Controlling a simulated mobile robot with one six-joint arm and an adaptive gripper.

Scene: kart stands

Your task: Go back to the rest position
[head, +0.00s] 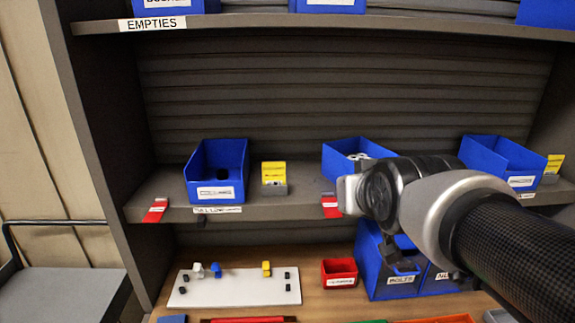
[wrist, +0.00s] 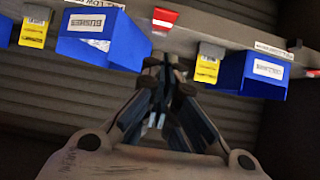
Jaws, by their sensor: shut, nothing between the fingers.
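My arm reaches in from the right in the head view, with my gripper (head: 402,262) hanging below the wrist in front of the blue bins under the middle shelf. In the wrist view my gripper (wrist: 160,70) points toward the shelf edge, its fingers together and empty. No held object shows. The fingertips are small and dark in the head view, close in the picture to a blue bin (head: 372,272) labelled for bolts; whether they touch it I cannot tell.
The middle shelf (head: 290,205) holds blue bins, including the left bin (head: 217,190) and right bin (head: 490,160), and a yellow card (head: 274,172). Below, a white board (head: 235,290) with small parts and a red bin (head: 339,271) stand on the wooden top. A cart (head: 70,290) is at left.

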